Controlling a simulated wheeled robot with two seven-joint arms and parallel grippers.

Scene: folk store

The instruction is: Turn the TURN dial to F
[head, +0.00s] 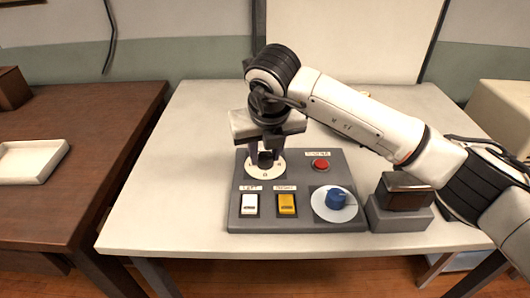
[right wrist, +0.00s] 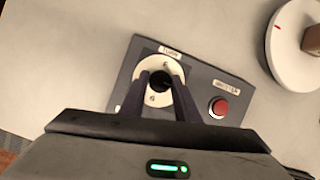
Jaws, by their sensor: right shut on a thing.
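The TURN dial is a white disc (head: 265,175) with a dark central knob, at the back left of the grey panel (head: 306,181). It also shows in the right wrist view as a white disc (right wrist: 150,64) with small letters around the rim, too small to read surely. My right gripper (head: 266,154) points down over the dial, its two dark fingers on either side of the knob and shut on it. The fingers hide part of the disc and most of the knob; I cannot tell which letter it points to. My left gripper is not in view.
The panel also carries a red button (head: 320,165), a white switch (head: 250,205), a yellow switch (head: 287,205) and a blue knob (head: 336,198). A dark brown box (head: 405,191) on a grey block stands right of it. The table (head: 150,220) is bare at left.

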